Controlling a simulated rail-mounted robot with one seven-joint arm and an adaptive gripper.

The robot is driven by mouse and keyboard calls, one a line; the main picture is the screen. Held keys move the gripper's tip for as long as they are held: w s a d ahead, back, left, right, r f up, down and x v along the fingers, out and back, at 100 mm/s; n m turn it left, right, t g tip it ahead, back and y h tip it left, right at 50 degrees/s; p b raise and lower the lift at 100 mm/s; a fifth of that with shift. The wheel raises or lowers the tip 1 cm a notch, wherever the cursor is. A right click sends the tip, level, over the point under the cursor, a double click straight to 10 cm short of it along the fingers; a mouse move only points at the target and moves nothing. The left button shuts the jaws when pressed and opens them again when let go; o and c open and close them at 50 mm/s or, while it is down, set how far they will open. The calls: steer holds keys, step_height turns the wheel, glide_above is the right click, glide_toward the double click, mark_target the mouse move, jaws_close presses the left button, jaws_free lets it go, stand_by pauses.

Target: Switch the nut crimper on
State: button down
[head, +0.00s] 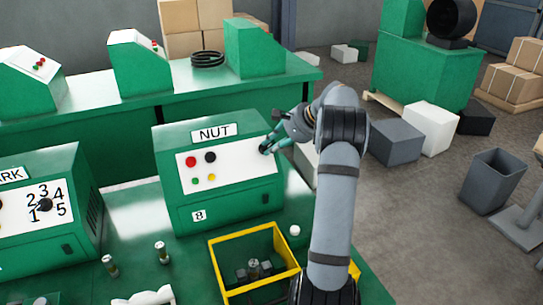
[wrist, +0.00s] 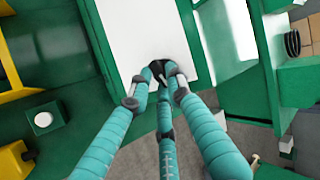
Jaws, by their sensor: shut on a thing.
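The nut crimper (head: 225,208) is a green box with a sloped white panel and a sign reading NUT. Its panel has a red button (head: 191,161), a black knob (head: 210,157), a small green button (head: 195,181) and a small yellow one (head: 211,177). My gripper (head: 268,149) is at the panel's right end. In the wrist view, its teal fingers (wrist: 163,75) close around a small black switch (wrist: 156,66) on the white panel (wrist: 140,35). The fingers hide most of this switch, so its position cannot be read.
A yellow-edged bin (head: 213,262) with metal parts stands in front of the crimper. A second green machine (head: 75,220) with a numbered dial is at left. Small metal pieces (head: 161,252) stand on the bench. Floor is open to the right, near a grey bin (head: 492,182).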

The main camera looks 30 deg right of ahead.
steer(key=m+b, duration=0.1)
steer(key=b, duration=0.1)
steer(key=m+t+b, duration=0.1)
steer(key=shift+s+f+m+b, duration=0.1)
steer(key=shift+f+m+b, duration=0.25)
steer(key=shift+f+m, duration=0.05)
steer(key=shift+r+m+t+b, duration=0.15)
steer(key=shift+m+t+b, duration=0.15)
steer(key=shift+m+b, duration=0.45)
steer(key=c, duration=1.6)
jaws_free()
steer(key=shift+s+r, duration=0.1)
steer(key=shift+r, duration=0.05)
steer(key=v, duration=1.1)
steer(key=shift+s+d+r, duration=0.1)
steer(key=shift+s+d, duration=0.2)
steer(key=shift+s, duration=0.05)
